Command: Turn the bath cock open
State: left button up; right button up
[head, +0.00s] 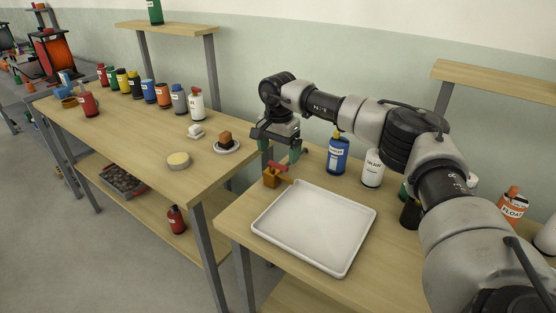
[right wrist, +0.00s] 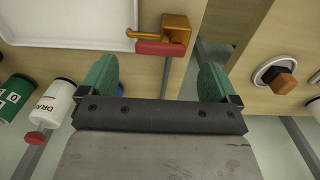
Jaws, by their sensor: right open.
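The bath cock is a small brass valve body (head: 271,178) with a red lever (head: 278,167) on top, at the left end of the near bench. It also shows in the right wrist view as an orange-brass body (right wrist: 178,22) with the red lever (right wrist: 160,48). Its thin spout points toward the white tray; the lever lies roughly along the spout. My right gripper (head: 281,153) hangs just above and behind the cock, green fingers apart, with nothing between them. In the right wrist view the lever lies ahead of the open fingers (right wrist: 157,72). My left gripper is out of view.
A white tray (head: 263,222) lies beside the cock. A blue bottle (head: 338,155) and a white bottle (head: 372,168) stand right of the gripper. A gap separates this bench from the left one, which holds several bottles and a small plate (head: 226,149).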

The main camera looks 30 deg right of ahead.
aim_at(278, 164)
jog(key=shift+f, duration=1.85)
jog(key=c, duration=0.9)
